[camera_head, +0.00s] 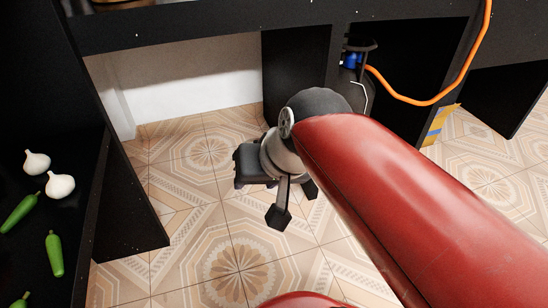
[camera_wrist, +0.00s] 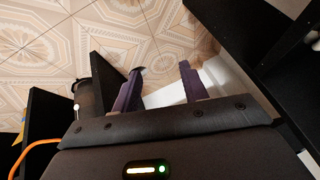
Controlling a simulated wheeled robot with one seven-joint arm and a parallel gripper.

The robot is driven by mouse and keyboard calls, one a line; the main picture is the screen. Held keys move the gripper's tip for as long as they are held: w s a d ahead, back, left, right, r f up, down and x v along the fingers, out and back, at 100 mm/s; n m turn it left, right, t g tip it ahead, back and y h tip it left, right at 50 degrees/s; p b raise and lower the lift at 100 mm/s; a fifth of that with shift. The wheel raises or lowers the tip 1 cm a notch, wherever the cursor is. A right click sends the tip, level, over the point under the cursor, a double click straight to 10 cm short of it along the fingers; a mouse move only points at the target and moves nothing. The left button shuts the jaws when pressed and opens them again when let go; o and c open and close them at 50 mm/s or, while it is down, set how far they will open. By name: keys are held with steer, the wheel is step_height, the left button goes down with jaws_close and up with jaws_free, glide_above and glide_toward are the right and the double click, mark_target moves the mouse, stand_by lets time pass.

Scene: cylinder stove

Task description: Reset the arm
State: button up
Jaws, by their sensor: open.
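My red arm reaches in from the lower right of the head view and ends in my gripper (camera_head: 280,208), which hangs over the tiled floor in front of the dark counter. In the wrist view my gripper (camera_wrist: 160,88) shows two purple-grey fingers standing apart with nothing between them. The fingers point toward the floor and the white wall. Part of the gripper is hidden behind the arm's wrist in the head view.
A dark shelf at the left holds white garlic bulbs (camera_head: 60,185) and green peppers (camera_head: 54,254). A dark gas cylinder (camera_head: 350,85) with an orange hose (camera_head: 420,103) stands under the counter. Black panels (camera_head: 296,75) frame the space. Patterned floor (camera_head: 215,240) lies open below the gripper.

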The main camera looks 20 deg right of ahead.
steer(key=s+d+f+n+h, duration=0.1)
steer(key=s+d+f+h, duration=0.1)
steer(key=s+d+f, duration=0.2)
steer(key=shift+n, duration=0.4)
steer(key=shift+d+f, duration=0.1)
step_height(320, 180, up, 14)
steer(key=p, duration=1.3)
steer(key=shift+p, duration=0.4)
